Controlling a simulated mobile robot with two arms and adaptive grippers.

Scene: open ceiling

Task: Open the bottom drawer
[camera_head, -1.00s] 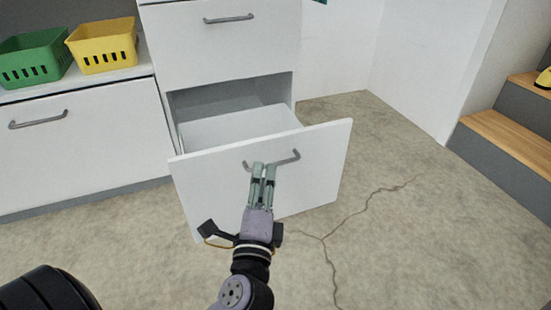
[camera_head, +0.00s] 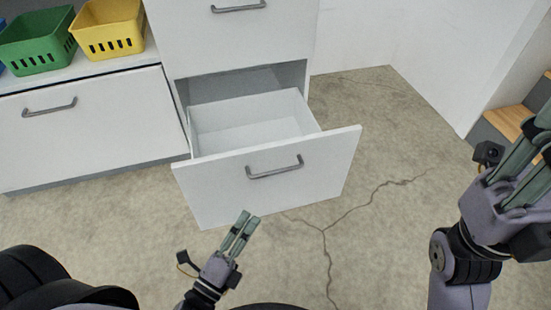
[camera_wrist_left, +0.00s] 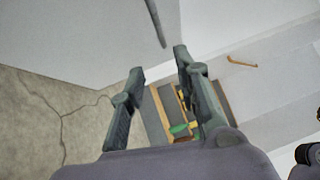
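The white bottom drawer (camera_head: 215,190) is pulled well out of its cabinet, and its empty inside shows. Its grey bar handle (camera_head: 274,170) is on the front panel, with nothing on it. My left gripper (camera_head: 248,220) is below and left of the handle, apart from it, in front of the panel's lower edge. In the left wrist view its two fingers (camera_wrist_left: 160,63) stand apart with nothing between them. My right gripper (camera_head: 540,125) is at the right edge, partly cut off, away from the drawer; its finger gap is not clear.
An upper drawer (camera_head: 240,42) above is closed. A counter at left bears a green basket (camera_head: 38,42) and a yellow basket (camera_head: 108,30). Wooden-topped steps (camera_head: 508,122) stand at right, behind my right gripper. The cracked floor (camera_head: 385,215) right of the drawer is clear.

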